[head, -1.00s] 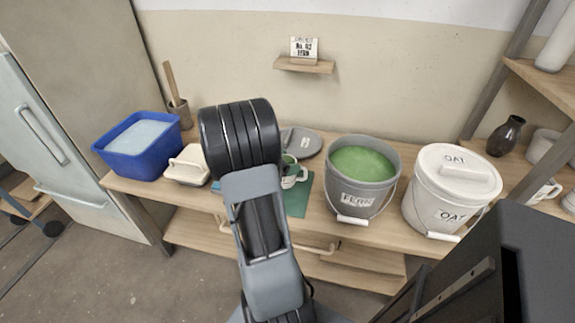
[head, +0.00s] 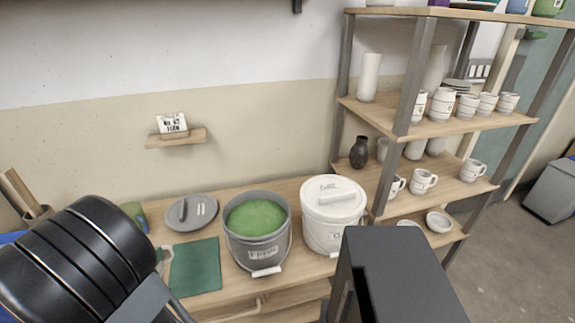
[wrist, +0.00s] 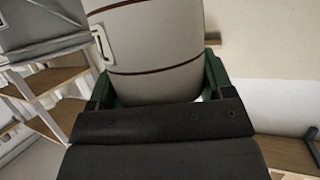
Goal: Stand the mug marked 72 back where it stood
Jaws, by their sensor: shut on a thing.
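My gripper (wrist: 158,82), with green fingers, is shut on a whitish mug (wrist: 155,45) with thin brown bands. Banded white mugs stand on the open shelf at the right, on the upper board (head: 480,124) and the middle board (head: 448,196). Their marks are too small to read.
A grey bucket of green glaze (head: 258,243), a lidded white bucket (head: 331,225), a grey lid (head: 192,213) and a green mat (head: 196,267) are on the bench. A dark vase (head: 359,153) stands on the middle board. A steel post (head: 408,100) edges the shelf.

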